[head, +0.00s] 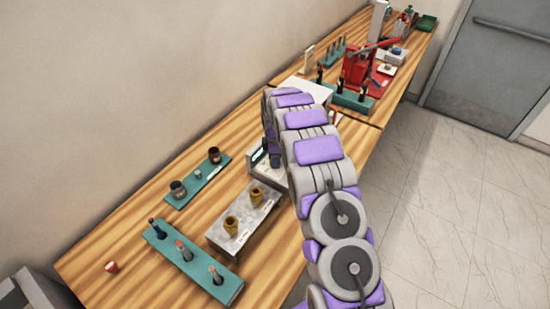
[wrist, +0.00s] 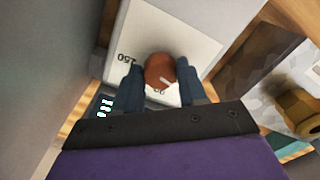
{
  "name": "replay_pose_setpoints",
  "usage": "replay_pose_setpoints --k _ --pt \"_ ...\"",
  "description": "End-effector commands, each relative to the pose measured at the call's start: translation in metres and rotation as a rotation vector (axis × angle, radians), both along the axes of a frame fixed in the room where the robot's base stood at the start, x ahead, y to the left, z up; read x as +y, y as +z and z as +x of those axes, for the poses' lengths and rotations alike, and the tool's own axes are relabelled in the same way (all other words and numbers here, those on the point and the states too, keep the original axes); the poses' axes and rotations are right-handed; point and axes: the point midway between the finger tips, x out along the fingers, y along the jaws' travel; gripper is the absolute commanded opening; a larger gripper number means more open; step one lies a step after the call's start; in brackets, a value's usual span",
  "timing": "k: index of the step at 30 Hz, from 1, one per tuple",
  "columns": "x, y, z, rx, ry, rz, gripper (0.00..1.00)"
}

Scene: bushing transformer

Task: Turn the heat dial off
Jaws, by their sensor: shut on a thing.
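The heat dial (wrist: 160,72) is a round reddish-brown knob with a pale mark on its right side. It sits on a white panel (wrist: 207,45) with printed numbers, "150" at its left and others partly hidden below it. My gripper (wrist: 158,84) has its dark blue fingers on either side of the dial and is shut on it. In the head view, the white device (head: 268,177) with a small display stands on the bench, partly hidden behind my purple and grey arm. The dial is hidden there.
On the wooden bench (head: 110,240), a grey block (head: 225,236) with two brass cups stands in front of the device. A red press (head: 357,70) stands farther back. The wall runs along the bench's left side.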

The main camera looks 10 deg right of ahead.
Motion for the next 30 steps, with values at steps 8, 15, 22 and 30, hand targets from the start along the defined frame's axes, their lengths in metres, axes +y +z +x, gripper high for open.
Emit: replay_pose_setpoints --k 8,15,22,30 --pt "-0.0001 0.0023 0.0025 -0.009 0.002 0.000 0.11" --pt "-0.0001 0.0018 0.0018 -0.007 0.001 0.000 0.56" --pt "0.0000 0.0014 0.0005 -0.004 0.001 0.000 0.67" --pt "0.0000 0.0109 0.0005 -0.004 0.001 -0.001 0.67"
